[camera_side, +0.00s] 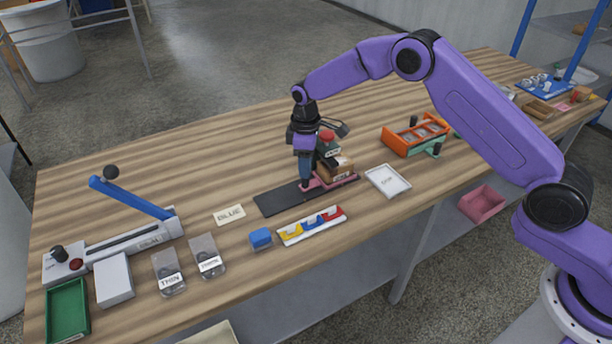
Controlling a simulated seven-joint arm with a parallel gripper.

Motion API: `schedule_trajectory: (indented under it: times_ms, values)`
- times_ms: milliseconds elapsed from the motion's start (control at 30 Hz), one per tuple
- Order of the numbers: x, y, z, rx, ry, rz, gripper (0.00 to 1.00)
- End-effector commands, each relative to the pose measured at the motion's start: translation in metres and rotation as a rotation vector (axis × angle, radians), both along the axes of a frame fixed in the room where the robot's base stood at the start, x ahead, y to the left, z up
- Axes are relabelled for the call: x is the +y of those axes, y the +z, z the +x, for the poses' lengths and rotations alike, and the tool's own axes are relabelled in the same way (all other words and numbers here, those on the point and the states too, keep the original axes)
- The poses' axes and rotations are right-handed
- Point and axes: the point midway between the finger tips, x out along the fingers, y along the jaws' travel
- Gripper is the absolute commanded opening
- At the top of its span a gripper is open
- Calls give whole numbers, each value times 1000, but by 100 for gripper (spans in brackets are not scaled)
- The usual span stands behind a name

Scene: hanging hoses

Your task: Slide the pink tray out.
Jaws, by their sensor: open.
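The pink tray (347,179) lies at the right end of a flat black strip (275,198) on the wooden table. A brown box (340,170) and a dark item with a red top (327,136) are on or just behind the tray, with their bases partly hidden. My gripper (306,184) points down at the left end of the tray, its fingers low and close to the tray's edge. It is open. I cannot tell whether a finger touches the tray, and my arm's end hides part of it.
A white tray (388,181) sits close on the right, an orange rack (416,136) behind it. A blue-levered device (130,235) stands left. The table behind is clear.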

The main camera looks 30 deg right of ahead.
Motion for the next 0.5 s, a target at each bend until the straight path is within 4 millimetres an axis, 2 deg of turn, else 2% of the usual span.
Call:
schedule_trajectory:
  times_ms: [33, 200, 500]
  values:
    - [0, -10, 0, 2, 0, -1, 49]
    - [-1, -35, 1, 2, 0, -1, 49]
    - [-1, -54, 2, 0, 0, 0, 49]
